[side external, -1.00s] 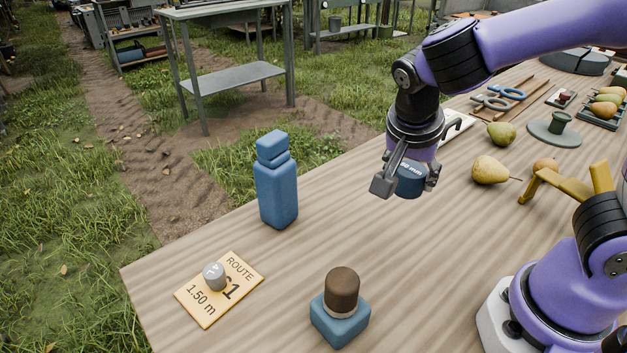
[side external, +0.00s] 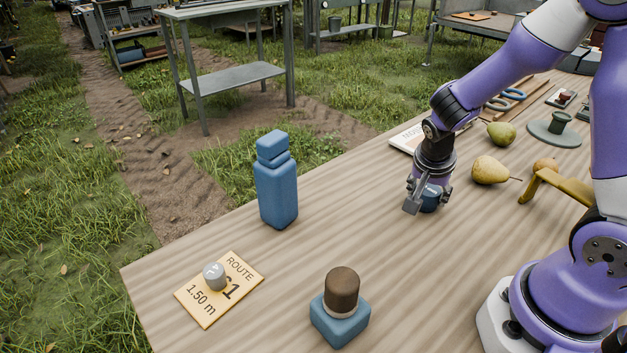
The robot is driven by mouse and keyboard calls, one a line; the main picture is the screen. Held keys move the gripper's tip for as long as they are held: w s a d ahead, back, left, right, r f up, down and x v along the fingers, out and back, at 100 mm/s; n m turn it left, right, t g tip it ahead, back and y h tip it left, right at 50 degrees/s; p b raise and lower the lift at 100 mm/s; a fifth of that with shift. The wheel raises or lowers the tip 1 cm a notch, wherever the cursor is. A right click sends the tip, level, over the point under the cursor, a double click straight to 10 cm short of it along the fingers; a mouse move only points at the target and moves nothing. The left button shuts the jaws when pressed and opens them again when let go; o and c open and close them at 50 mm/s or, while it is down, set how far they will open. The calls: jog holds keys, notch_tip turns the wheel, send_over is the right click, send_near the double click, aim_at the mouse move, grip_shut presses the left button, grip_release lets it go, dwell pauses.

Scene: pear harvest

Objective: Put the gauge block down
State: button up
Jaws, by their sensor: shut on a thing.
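The gauge block (side external: 430,198) is a small dark blue piece with a paler top edge, right of the middle of the side external view. My gripper (side external: 428,196) points down and is shut on it, with a grey finger on its left side. The block is low, at or just above the wooden table (side external: 350,235); I cannot tell whether it touches. My fingers cover part of it, and its marking is not readable now.
A tall blue bottle (side external: 276,190) stands to the left. A route card (side external: 205,305) with a grey weight (side external: 214,276) and a brown-topped blue block (side external: 340,318) are in front. A yellow pear (side external: 489,170) and a yellow stand (side external: 556,188) are close on the right. The table's middle is clear.

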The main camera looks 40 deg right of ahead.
jog(key=shift+f, duration=0.15)
jog(key=o, duration=1.2)
jog(key=shift+c, duration=0.2)
jog(key=s+a+r+n+t+y, duration=0.2)
jog(key=a+r+n, duration=0.4)
jog(key=r+n, duration=0.1)
jog(key=s+a+r+n+t+y, duration=0.2)
jog(key=s+a+r+n, duration=0.1)
jog(key=a+r+n, duration=0.2)
notch_tip(320, 180, up, 5)
jog(key=n, duration=0.2)
jog(key=shift+s+a+f+n, duration=0.15)
jog(key=shift+s+a+n, duration=0.15)
jog(key=shift+a, duration=0.1)
